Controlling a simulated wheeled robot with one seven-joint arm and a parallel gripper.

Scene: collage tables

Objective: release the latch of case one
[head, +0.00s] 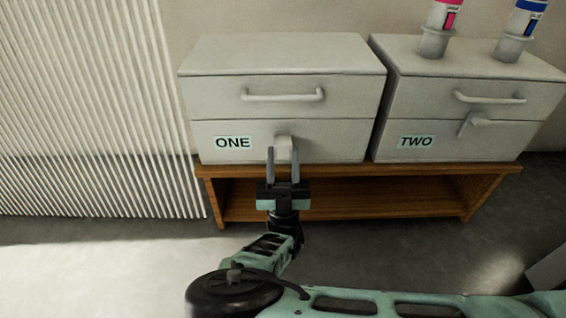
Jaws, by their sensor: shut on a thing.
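Case one (340,144) is a pale grey box with a lid, a bar handle (283,95) and a label reading ONE (233,142). It stands at the left of a wooden stand. Its latch (283,143) is a small pale piece on the lower front, to the right of the label. My gripper (283,165) is in front of the case with its two fingers pointing up at the latch, one on either side. It is shut on the latch. The fingers partly cover the latch's lower part. The lid is down.
Case two (470,145) stands just to the right, with its own handle (489,98) and latch (470,122). Two bottles, pink-labelled (444,18) and blue-labelled (526,20), sit in holders on it. The wooden stand (340,172) is below. A ribbed wall panel (90,100) is at left.

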